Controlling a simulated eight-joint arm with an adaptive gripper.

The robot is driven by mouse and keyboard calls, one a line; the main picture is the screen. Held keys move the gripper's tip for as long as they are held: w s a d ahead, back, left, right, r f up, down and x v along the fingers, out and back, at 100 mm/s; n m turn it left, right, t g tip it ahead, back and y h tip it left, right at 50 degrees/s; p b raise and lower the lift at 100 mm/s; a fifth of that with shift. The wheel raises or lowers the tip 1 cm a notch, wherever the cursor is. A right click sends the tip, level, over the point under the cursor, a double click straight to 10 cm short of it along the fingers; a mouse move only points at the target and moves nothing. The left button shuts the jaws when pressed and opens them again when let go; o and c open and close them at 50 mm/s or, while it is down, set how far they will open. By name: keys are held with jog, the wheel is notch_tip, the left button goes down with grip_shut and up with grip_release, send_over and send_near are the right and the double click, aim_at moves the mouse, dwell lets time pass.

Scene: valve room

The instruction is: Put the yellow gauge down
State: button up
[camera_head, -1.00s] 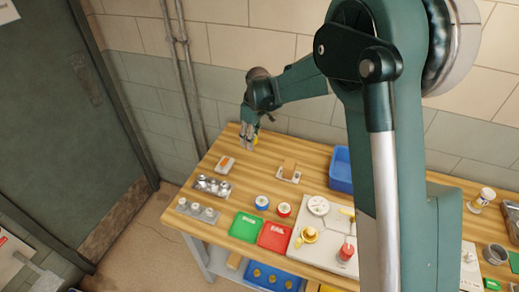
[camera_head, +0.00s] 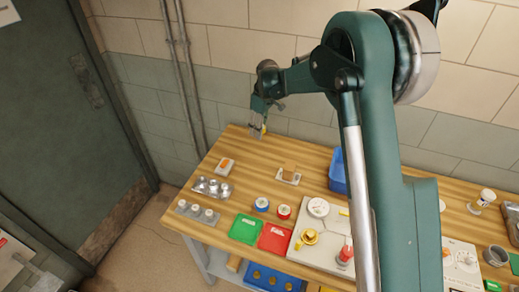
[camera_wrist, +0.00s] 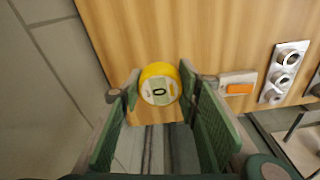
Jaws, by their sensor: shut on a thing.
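The yellow gauge (camera_wrist: 159,84) is round, with a pale dial face and a dark mark on it. It sits between the fingertips of my gripper (camera_wrist: 160,92) in the wrist view, and the fingers are shut on it. In the head view my gripper (camera_head: 258,131) is at the back left part of the wooden bench (camera_head: 225,152), near the wall. A bit of the yellow gauge (camera_head: 264,128) shows beside the fingers there. I cannot tell whether the gauge touches the bench top.
An orange-and-white block (camera_head: 225,167) and a metal holder with several round cups (camera_head: 211,188) lie in front of my gripper. A white bracket with a wooden block (camera_head: 288,175) stands to the right, by a blue bin (camera_head: 338,172). Bare wood surrounds my gripper.

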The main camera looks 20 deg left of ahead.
send_over(259, 149)
jog(key=shift+s+d+f, duration=0.1)
jog(key=shift+f, duration=1.4)
jog(key=shift+s+d+f, duration=0.1)
jog(key=shift+f, duration=1.4)
jog(key=shift+f, duration=1.85)
jog(key=shift+f, duration=0.15)
jog(key=o, duration=0.6)
jog(key=shift+c, duration=0.2)
jog(key=o, duration=0.4)
jog(key=r, duration=0.4)
jog(key=d+r, duration=0.1)
jog(key=r, duration=0.7)
jog(key=shift+s+d+r, duration=0.1)
jog(key=shift+d, duration=0.1)
